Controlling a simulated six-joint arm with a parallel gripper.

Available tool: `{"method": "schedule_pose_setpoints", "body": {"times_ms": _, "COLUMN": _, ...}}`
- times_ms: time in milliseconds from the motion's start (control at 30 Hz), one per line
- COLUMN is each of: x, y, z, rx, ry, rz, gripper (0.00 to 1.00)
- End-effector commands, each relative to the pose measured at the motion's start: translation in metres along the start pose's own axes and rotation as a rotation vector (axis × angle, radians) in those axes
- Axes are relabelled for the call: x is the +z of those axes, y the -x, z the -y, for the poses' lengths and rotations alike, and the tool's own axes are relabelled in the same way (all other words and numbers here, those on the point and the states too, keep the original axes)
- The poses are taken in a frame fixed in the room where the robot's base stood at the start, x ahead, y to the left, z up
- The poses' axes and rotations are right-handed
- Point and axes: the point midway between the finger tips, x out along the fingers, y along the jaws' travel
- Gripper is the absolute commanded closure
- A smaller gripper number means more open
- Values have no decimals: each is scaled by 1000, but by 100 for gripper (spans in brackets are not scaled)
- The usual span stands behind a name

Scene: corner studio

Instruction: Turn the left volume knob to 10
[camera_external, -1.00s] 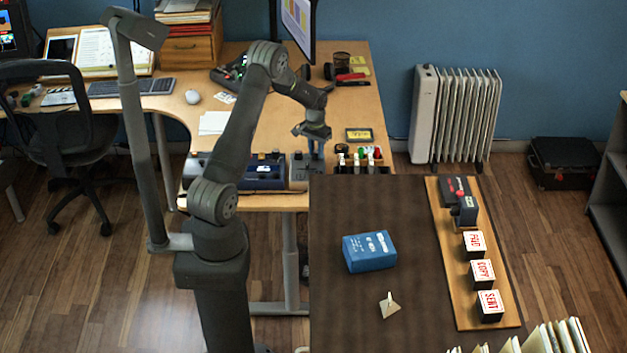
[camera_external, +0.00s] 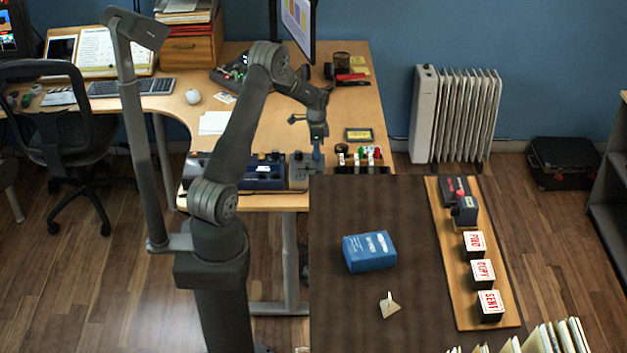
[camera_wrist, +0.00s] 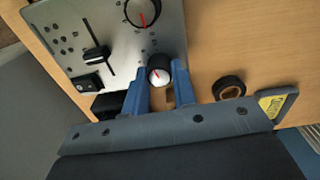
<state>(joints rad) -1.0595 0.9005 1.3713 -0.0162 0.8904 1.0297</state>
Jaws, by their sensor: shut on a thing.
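My gripper (camera_external: 317,153) is over the grey control panel (camera_external: 301,177) at the front edge of the far desk. In the wrist view the panel (camera_wrist: 112,20) carries a smaller black knob (camera_wrist: 158,70) with a pale cap and red pointer mark. The two blue fingers of my gripper (camera_wrist: 159,82) are shut on this knob, one on each side. A larger knob (camera_wrist: 143,11) with a red pointer sits farther up the panel. I cannot tell from the views which knob is the left one. The scale markings are too small to read.
A slider (camera_wrist: 97,54) and a black rocker switch (camera_wrist: 87,83) are on the panel beside the fingers. A black ring-shaped thing (camera_wrist: 229,88) and a yellow-labelled item (camera_wrist: 272,104) lie to the right. A blue device (camera_external: 262,172) stands left of the panel.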

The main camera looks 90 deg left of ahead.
Motion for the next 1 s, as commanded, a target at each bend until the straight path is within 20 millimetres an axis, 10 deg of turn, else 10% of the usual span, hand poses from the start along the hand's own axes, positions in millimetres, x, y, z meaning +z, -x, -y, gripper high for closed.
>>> {"method": "schedule_pose_setpoints", "body": {"times_ms": 900, "x": 0, "y": 1, "z": 0, "rx": -1, "ry": -184, "rz": 4, "gripper": 98}}
{"method": "schedule_pose_setpoints", "body": {"times_ms": 933, "x": 0, "y": 1, "z": 0, "rx": -1, "ry": -183, "rz": 4, "gripper": 74}}
{"method": "schedule_pose_setpoints", "body": {"times_ms": 1000, "x": 0, "y": 1, "z": 0, "rx": -1, "ry": -183, "rz": 4, "gripper": 60}}
